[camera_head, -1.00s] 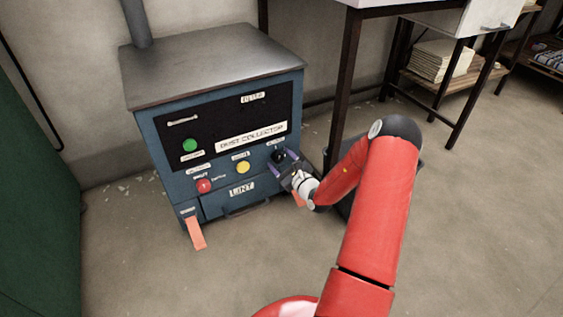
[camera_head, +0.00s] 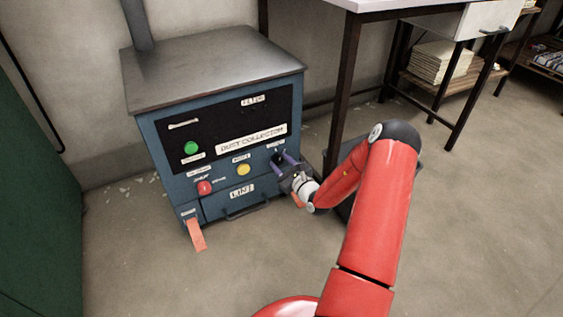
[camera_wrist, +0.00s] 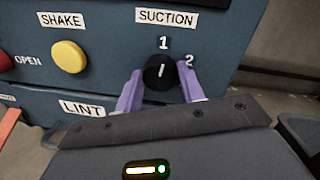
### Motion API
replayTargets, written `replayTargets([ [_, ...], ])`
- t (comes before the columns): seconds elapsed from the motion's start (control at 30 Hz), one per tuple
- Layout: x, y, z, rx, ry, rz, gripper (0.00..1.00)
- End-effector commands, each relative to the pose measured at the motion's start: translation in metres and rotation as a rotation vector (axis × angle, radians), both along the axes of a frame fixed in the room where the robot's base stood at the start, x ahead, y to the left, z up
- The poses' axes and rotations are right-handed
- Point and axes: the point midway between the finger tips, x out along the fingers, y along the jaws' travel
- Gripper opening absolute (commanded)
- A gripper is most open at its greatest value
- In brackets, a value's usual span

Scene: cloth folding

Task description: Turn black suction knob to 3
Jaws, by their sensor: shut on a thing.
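The black suction knob (camera_wrist: 160,72) is on the blue front panel under the SUCTION label (camera_wrist: 166,17) in the wrist view. A short white mark on it stands nearly upright, toward the 1 (camera_wrist: 163,43). The 2 (camera_wrist: 189,59) shows at its upper right; no 3 is visible. My gripper (camera_wrist: 161,77) has one purple finger on each side of the knob and is shut on it. In the head view the gripper (camera_head: 284,161) reaches the knob (camera_head: 278,157) at the panel's right side.
The dust collector (camera_head: 215,65) carries a green button (camera_head: 190,148), a red button (camera_head: 205,188), a yellow button (camera_head: 243,169) and a LINT drawer (camera_head: 225,202). A table leg (camera_head: 343,95) stands close to its right. Open floor (camera_head: 130,270) lies in front.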

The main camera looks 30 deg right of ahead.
Motion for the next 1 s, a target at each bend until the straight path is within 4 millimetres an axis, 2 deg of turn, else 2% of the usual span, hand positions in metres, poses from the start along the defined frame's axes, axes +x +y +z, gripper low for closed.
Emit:
replayTargets([
  [1.0, -0.0008, -0.0005, -0.0008, 0.954, 0.035, 0.0, 0.16],
])
